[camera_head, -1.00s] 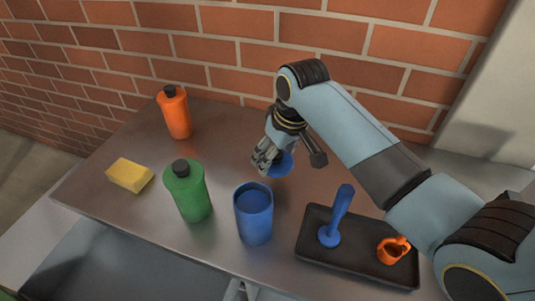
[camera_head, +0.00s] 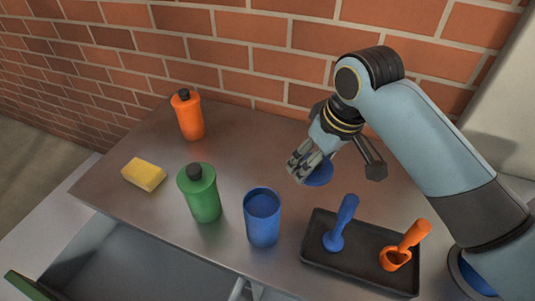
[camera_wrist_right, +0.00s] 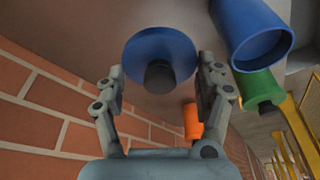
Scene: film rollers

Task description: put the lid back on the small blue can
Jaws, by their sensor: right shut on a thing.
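The small blue can (camera_head: 262,222) stands upright and open on the metal worktop, left of the tray; its open rim also shows at the upper right of the right wrist view (camera_wrist_right: 262,52). The round blue lid (camera_head: 319,175) is at my right gripper (camera_head: 304,170), up and right of the can and apart from it. In the right wrist view the lid (camera_wrist_right: 160,45) shows its dark knob (camera_wrist_right: 159,76) between the fingers of my right gripper (camera_wrist_right: 163,78), which is shut on it. My left gripper is not in view.
A green bottle (camera_head: 201,196), a yellow sponge (camera_head: 144,174) and an orange bottle (camera_head: 188,117) stand left of the can. A dark tray (camera_head: 355,270) holds a blue tool (camera_head: 343,222) and an orange scoop (camera_head: 404,246). A brick wall (camera_head: 250,60) closes the back.

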